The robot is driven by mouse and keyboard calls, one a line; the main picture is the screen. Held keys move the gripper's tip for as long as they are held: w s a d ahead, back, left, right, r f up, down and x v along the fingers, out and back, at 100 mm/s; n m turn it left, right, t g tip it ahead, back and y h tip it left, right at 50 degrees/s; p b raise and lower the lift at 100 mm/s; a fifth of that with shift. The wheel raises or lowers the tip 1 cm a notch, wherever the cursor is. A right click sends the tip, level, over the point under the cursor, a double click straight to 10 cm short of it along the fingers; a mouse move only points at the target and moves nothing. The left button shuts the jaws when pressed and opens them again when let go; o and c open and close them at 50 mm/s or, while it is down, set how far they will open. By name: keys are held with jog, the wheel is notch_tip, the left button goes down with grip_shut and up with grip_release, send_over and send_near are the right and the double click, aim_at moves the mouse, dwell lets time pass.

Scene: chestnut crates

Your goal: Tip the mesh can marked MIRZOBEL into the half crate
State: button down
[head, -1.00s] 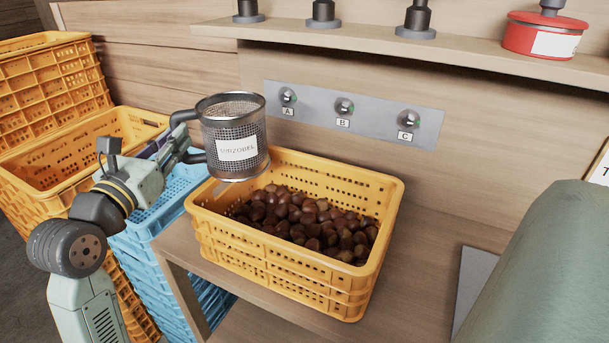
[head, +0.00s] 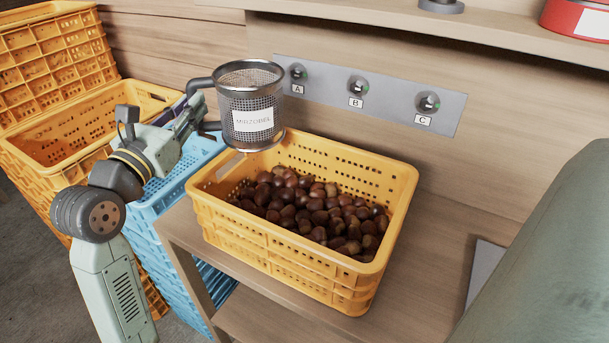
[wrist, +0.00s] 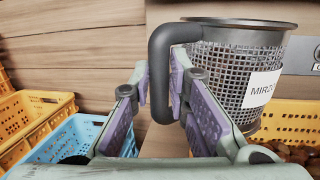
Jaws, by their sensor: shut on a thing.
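The mesh can (head: 251,106) is dark metal with a white label reading MIRZOBEL; it also fills the upper right of the wrist view (wrist: 222,80). It is upright, above the back left end of the yellow crate with chestnuts (head: 275,262). No contents show through its mesh. My gripper (wrist: 161,78) is shut on the can's dark looped handle (wrist: 158,68), one purple-padded finger on each side. The crate stands on a wooden bench, with brown chestnuts (head: 320,212) well below its rim. The can hides part of the crate's back left corner.
A blue crate (head: 165,205) and stacked yellow crates (head: 75,150) stand at the left. A metal panel (head: 390,98) with knobs A, B and C is on the wall behind. A shelf (head: 400,28) is above. A large grey-green shape (head: 550,260) fills the right.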

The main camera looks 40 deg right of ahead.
aim_at(221, 90)
jog(key=s+m+h+b, duration=0.1)
jog(key=m+b, duration=0.1)
jog(key=m, duration=0.1)
jog(key=s+m+g+h+b, duration=0.1)
jog(key=s+m+b, duration=0.1)
jog(key=s+m+h+b, duration=0.2)
jog(key=m, duration=0.1)
jog(key=shift+s+r+m+g, duration=0.25)
jog(key=shift+m+g, duration=0.05)
jog(key=shift+g, duration=0.1)
jog(key=shift+s+m+g+h+b, duration=0.15)
jog(key=shift+m+g+h+b, duration=0.2)
jog(key=shift+m+b, duration=0.35)
jog(key=shift+r, duration=0.25)
jog(key=shift+s, duration=0.15)
jog(key=shift+s+f+m+g+h+b, duration=0.1)
jog(key=shift+s+m+g+h+b, duration=0.3)
jog(key=shift+m+b, duration=0.65)
jog(key=shift+s+r+m+g+h+b, duration=0.1)
jog(key=shift+m+g+h+b, duration=0.2)
jog(key=shift+m+g+b, duration=0.55)
jog(key=shift+s+f+m+g+h+b, duration=0.1)
jog(key=shift+s+m+g+h+b, duration=0.2)
jog(key=shift+m+b, duration=0.9)
